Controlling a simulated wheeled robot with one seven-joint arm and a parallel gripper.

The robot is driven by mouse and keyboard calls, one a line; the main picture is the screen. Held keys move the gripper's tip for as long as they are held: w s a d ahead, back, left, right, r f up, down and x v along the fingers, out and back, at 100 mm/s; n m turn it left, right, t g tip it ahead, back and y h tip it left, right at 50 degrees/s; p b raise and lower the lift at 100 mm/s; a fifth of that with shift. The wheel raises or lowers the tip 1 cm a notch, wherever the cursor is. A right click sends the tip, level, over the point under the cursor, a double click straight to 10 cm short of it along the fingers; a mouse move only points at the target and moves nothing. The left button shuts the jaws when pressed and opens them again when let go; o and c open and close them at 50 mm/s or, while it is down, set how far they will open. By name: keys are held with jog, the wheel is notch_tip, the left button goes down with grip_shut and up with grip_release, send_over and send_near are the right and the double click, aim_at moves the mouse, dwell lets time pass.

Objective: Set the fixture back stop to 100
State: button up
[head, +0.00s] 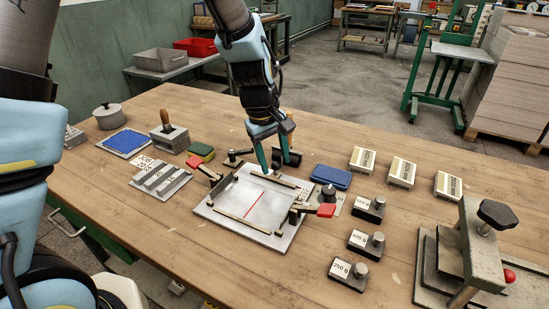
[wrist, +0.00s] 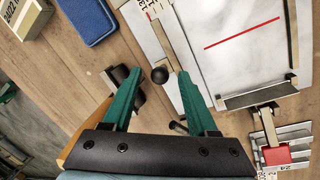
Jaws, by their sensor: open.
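The fixture is a grey plate (head: 222,208) with a red line across its white bed, on the table's middle; its plate also shows in the wrist view (wrist: 215,75). A brass bar (wrist: 165,42) lies along its back edge, with a marked scale strip (wrist: 150,14) near its end; the setting is too small to read. A round black knob (wrist: 159,75) stands by that bar. My gripper (head: 274,168) is open over the fixture's back edge. In the wrist view its teal fingertips (wrist: 160,73) appear on either side of the knob; contact cannot be told.
A black cylinder (wrist: 119,75) is close beside one finger. Red-handled clamps (head: 326,210) flank the fixture. A blue case (head: 332,177), labelled weights (head: 363,240) and small boxes (head: 402,172) stand to the right. A metal press (head: 470,260) is front right. Stepped blocks (head: 160,181) lie left.

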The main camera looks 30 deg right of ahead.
jog(key=shift+f, duration=0.1)
jog(key=shift+c, duration=0.3)
grip_shut()
dwell(1.1)
